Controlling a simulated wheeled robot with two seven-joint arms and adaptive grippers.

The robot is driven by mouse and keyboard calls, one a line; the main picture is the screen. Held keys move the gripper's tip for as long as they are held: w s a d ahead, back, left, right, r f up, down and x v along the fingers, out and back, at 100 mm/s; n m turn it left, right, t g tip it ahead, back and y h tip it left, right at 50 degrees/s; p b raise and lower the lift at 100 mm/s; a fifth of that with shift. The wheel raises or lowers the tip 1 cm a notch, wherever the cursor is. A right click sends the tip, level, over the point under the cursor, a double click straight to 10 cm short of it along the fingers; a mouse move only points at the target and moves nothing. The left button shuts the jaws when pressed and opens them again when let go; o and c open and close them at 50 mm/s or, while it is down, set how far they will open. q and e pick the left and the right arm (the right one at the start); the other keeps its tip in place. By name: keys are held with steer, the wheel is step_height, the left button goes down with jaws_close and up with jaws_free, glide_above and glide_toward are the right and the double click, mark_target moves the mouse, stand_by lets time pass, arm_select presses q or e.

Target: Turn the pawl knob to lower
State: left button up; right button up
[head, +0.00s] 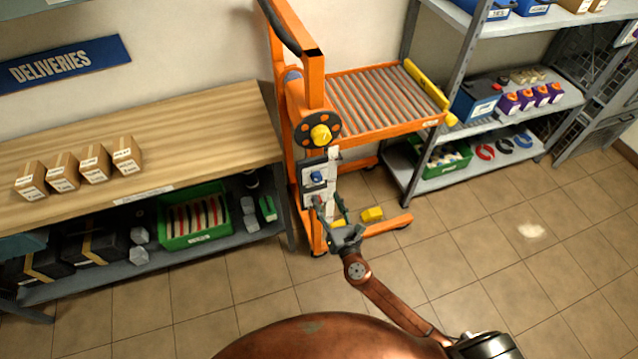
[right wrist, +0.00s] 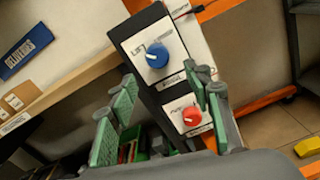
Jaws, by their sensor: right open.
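A blue knob (right wrist: 157,55) sits on the upper plate of a control panel (right wrist: 138,28); the legible word beside its left is LIFT, and the rest of the lettering is too small to read. The same blue knob shows in the head view (head: 318,177) on the orange lift truck's mast. A red knob (right wrist: 192,116) is on a lower white plate. My right gripper (head: 332,208) is open and empty, in front of the panel's lower part. In the right wrist view its green-padded fingers (right wrist: 166,98) stand apart, with the blue knob beyond them. My left gripper is out of view.
The orange lift truck (head: 312,85) carries a roller deck (head: 375,100) and a black handwheel with a yellow hub (head: 321,134). A wooden bench (head: 200,125) stands left, shelving (head: 530,105) right. A yellow block (head: 372,214) is low beside the truck. Floor at right is clear.

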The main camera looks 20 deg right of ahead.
mark_target(318, 180)
steer(key=w, duration=0.7)
steer(key=shift+w+a+r, duration=0.2)
steer(key=shift+w+r, duration=0.05)
steer(key=shift+w, duration=0.15)
steer(key=c, duration=1.1)
